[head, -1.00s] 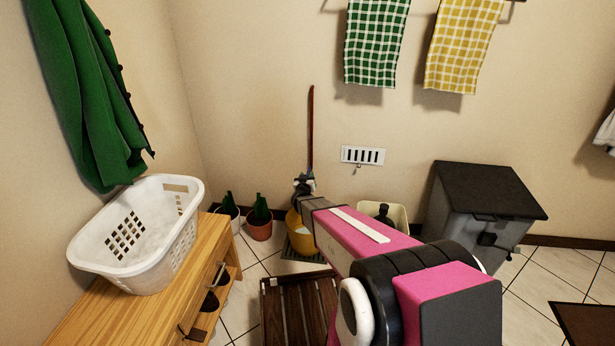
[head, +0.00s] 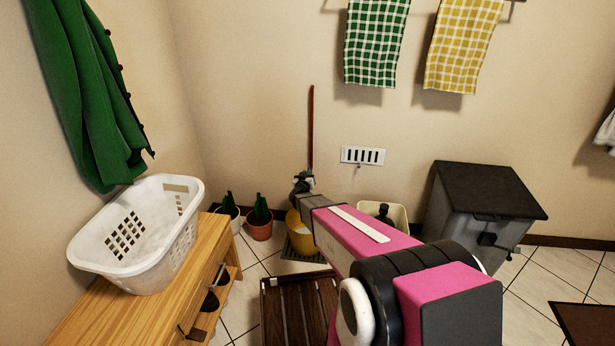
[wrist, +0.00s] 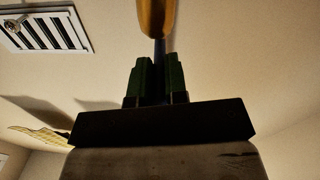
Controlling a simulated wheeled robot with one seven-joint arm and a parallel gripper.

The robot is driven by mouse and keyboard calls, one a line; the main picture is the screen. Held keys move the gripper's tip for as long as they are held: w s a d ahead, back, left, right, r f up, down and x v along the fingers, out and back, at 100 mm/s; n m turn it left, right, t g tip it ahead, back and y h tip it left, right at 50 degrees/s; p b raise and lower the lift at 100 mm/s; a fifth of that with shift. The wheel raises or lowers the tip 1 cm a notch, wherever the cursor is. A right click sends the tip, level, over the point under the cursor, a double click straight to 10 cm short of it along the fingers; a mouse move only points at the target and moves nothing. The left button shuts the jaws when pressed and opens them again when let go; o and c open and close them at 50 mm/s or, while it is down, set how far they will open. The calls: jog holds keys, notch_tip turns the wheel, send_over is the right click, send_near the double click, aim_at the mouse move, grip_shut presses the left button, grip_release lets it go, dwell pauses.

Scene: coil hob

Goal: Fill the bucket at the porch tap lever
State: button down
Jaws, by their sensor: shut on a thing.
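The yellow bucket (head: 299,240) stands on a dark grate on the floor by the far wall. My gripper (head: 302,181) is above it, at the foot of a thin brown upright pipe (head: 311,125). In the wrist view the green-dark fingers of my gripper (wrist: 157,78) are closed on a narrow bluish bar, the tap lever (wrist: 159,50). A brass-brown rounded part (wrist: 157,16) adjoins the bar's end. My arm and gripper hide most of the tap and part of the bucket. I cannot see whether water runs or how full the bucket is.
Potted plants (head: 259,222) stand left of the bucket, a cream bin (head: 398,213) and a grey lidded box (head: 470,215) to its right. A slatted wooden stand (head: 285,310) is in front. A wooden bench (head: 190,285) bears a white basket (head: 150,255). A vent (head: 363,155) is on the wall.

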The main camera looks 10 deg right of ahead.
jog(key=shift+w+a+m+g+h, duration=0.3)
jog(key=shift+a+m+g+h, duration=0.15)
jog(key=shift+m+g+h, duration=0.6)
jog(key=shift+w+a+m+g+h, duration=0.35)
jog(key=shift+m+g+h, duration=0.35)
jog(key=shift+h, duration=0.65)
jog(key=shift+w+a+m+g+h, duration=0.25)
jog(key=shift+a+m+g+h, duration=0.4)
jog(key=shift+m+h, duration=0.5)
jog(key=shift+d, duration=0.15)
jog(key=c, duration=1.1)
grip_release()
jog(key=shift+c, duration=0.2)
jog(key=v, duration=1)
jog(key=shift+a, duration=0.4)
jog(key=shift+s, duration=0.15)
